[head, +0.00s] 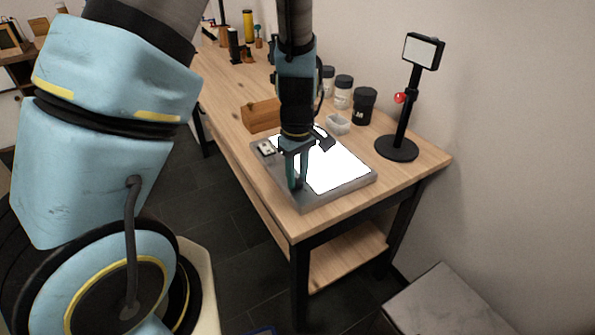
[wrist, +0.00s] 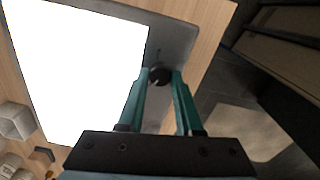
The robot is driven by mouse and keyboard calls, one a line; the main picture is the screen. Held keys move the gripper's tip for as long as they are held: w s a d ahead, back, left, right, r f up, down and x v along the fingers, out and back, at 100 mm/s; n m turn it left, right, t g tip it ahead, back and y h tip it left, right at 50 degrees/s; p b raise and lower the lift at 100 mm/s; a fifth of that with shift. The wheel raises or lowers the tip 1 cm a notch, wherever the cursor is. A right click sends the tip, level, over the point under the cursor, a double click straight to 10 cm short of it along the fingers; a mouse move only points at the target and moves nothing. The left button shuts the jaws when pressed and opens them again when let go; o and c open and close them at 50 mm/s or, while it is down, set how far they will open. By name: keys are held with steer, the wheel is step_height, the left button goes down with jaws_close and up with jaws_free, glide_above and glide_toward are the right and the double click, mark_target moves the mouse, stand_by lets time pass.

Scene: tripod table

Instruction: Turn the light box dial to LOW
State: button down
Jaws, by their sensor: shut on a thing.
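The light box (head: 345,182) is a flat grey slab with a bright white panel, lying on the wooden table. It also shows in the wrist view (wrist: 80,60), its panel lit white. The dial (wrist: 160,74) is a small dark round knob on the grey margin beside the panel. My gripper (head: 296,185) points down over the near left margin of the box. In the wrist view its two teal fingers (wrist: 160,78) are shut on the dial, one on each side. The dial's markings and pointer cannot be read, and in the head view the fingers hide the dial.
A black stand with a small lit panel (head: 408,95) stands at the right of the table (head: 428,162). Dark and grey jars (head: 364,106), a small clear dish (head: 338,124) and a wooden block (head: 261,115) stand behind the box. The table's front edge is close to the box.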

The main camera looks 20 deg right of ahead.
mark_target(297, 180)
steer(key=shift+n, duration=0.5)
steer(key=c, duration=0.6)
jaws_free()
step_height(297, 180, up, 11)
steer(key=shift+f, duration=0.1)
stand_by(0.4)
steer(key=a+r+m, duration=0.1)
steer(key=a+m, duration=0.1)
steer(key=a, duration=0.6)
steer(key=a+r+m+t, duration=0.1)
steer(key=a+m, duration=0.1)
steer(key=a, duration=0.6)
steer(key=a+r+m, duration=0.1)
steer(key=a+m, duration=0.1)
steer(key=a, duration=0.7)
steer(key=shift+w+a+r+t, duration=0.1)
steer(key=shift+w+r+t, duration=0.2)
steer(key=shift+w+r, duration=0.1)
